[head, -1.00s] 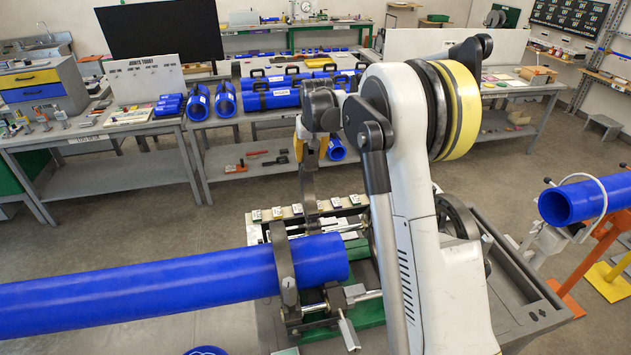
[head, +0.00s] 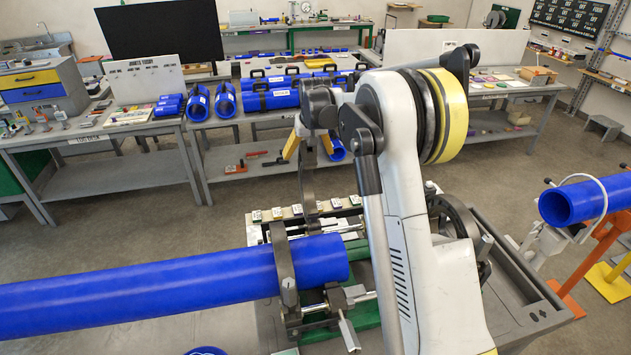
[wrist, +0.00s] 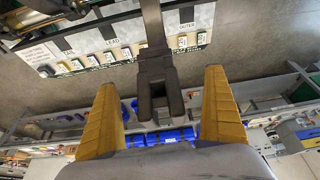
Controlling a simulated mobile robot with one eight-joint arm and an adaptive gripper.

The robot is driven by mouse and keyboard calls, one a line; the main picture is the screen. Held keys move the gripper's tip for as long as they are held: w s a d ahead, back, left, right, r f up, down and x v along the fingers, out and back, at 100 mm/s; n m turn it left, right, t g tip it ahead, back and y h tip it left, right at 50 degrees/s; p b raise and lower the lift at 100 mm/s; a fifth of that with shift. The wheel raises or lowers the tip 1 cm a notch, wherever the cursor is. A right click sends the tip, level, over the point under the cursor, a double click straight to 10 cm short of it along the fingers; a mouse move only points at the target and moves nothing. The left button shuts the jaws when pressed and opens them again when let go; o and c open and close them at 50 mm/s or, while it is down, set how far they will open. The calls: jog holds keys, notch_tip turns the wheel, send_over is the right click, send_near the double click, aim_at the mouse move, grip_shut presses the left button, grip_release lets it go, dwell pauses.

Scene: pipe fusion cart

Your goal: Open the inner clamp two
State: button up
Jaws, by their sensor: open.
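A blue pipe (head: 170,285) lies across the left and ends on the cart, with a grey clamp ring (head: 285,262) around it near its end. Behind it, a grey curved clamp arm (head: 308,185) stands upright below my gripper. I cannot read which clamp is inner clamp two. My gripper (head: 309,152) is open, its yellow fingers spread. In the wrist view my gripper (wrist: 165,95) has the forked end of a grey clamp arm (wrist: 155,92) between its fingers, with a gap on each side. Contact does not show.
A row of labelled blocks (head: 290,211) lies on the cart behind the clamps. A second blue pipe (head: 585,200) rests on a stand at right. A bench with blue pipes (head: 270,95) stands behind, with clear floor between.

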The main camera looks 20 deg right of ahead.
jog(key=shift+r+p, duration=1.65)
jog(key=shift+r, duration=1.75)
